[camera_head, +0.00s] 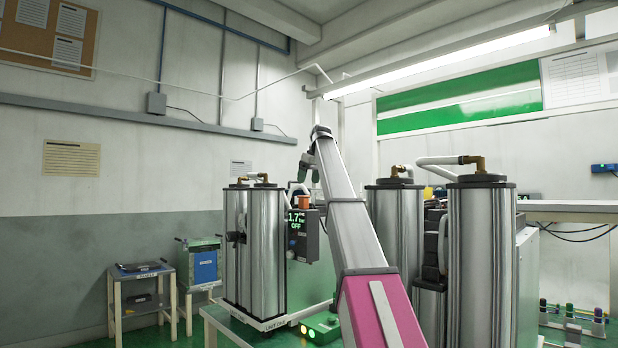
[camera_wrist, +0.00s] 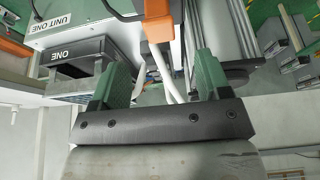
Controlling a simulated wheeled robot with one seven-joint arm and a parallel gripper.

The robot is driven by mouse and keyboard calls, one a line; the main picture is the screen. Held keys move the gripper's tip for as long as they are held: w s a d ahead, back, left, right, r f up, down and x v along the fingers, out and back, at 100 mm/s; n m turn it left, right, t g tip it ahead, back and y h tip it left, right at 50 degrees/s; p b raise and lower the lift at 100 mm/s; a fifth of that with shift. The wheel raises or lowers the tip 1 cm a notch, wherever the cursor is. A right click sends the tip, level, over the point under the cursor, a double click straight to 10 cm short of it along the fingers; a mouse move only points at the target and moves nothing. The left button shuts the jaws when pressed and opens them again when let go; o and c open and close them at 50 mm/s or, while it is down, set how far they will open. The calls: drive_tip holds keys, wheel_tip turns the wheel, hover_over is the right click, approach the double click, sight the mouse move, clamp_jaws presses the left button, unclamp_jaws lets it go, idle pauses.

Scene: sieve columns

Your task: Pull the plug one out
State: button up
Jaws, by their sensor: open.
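My gripper (camera_wrist: 161,66) is open in the wrist view, with its two green fingers apart. White tubes (camera_wrist: 161,70) run through the picture between the fingers. An orange block (camera_wrist: 156,26) with a black cable beside it lies beyond the fingertips; I cannot tell whether it is plug one. A dark box marked ONE (camera_wrist: 88,70) lies beyond the left finger, beside a panel labelled UNIT ONE (camera_wrist: 98,28). In the head view my gripper (camera_head: 303,181) is small and close above the left unit, near an orange part (camera_head: 304,201). No contact is visible.
Metal columns (camera_head: 262,265) of the left unit stand beside a display box (camera_head: 300,236) reading 1.7 and OFF. More tall columns (camera_head: 480,260) stand right of my arm. A small table (camera_head: 140,280) and a blue-fronted stand (camera_head: 204,266) are at the left wall.

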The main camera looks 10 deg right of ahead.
sight(302, 200)
drive_tip(key=x, duration=0.9)
drive_tip(key=shift+w+f, duration=0.1)
drive_tip(key=shift+f, duration=0.3)
drive_tip(key=c, duration=1.1)
